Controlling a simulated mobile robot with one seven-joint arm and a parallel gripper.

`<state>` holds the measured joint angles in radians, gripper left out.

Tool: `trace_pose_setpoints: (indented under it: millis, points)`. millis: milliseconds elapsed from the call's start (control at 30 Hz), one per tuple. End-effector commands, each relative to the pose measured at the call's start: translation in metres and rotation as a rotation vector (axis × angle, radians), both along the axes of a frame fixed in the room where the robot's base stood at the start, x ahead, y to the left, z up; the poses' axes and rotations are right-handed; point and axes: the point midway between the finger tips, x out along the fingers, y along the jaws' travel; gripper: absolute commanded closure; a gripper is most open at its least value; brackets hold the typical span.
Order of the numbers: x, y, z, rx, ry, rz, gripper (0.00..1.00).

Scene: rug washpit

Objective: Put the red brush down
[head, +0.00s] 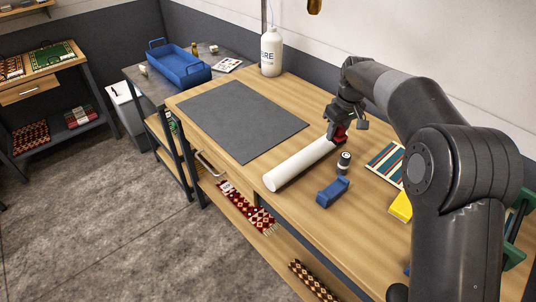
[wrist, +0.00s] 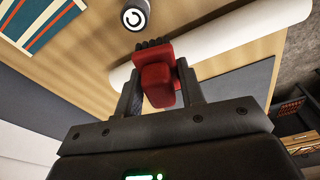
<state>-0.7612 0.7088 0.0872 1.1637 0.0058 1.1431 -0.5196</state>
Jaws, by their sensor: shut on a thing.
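The red brush (wrist: 157,82) is between the fingers of my gripper (wrist: 160,92) in the wrist view, with dark bristles at its far end. My gripper is shut on it. In the head view my gripper (head: 337,133) is over the right part of the wooden table (head: 225,173), at the far end of a white roll (head: 300,163). Only a little of the red brush (head: 340,133) shows there. I cannot tell whether the brush touches the roll or the table.
A dark grey mat (head: 243,120) lies left of the roll. A small black jar (head: 344,162), a blue block (head: 332,192), a striped textile (head: 386,163) and a yellow block (head: 401,207) are near the roll. A white bottle (head: 271,51) stands at the back. Bare wood shows at the front.

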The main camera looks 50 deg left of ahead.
Motion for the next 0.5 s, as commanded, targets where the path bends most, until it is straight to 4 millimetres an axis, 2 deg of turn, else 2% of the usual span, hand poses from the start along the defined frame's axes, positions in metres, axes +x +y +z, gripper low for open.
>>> trace_pose_setpoints:
  millis: [33, 200, 367, 500]
  points:
    - [-0.014, 0.023, -0.002, 0.002, 0.001, 0.047, 0.88]
    - [-0.049, 0.074, -0.005, 0.007, 0.004, 0.166, 0.88]
    - [-0.068, 0.096, -0.007, 0.009, 0.007, 0.221, 0.88]
    - [-0.08, 0.113, -0.017, 0.009, 0.008, 0.235, 0.88]
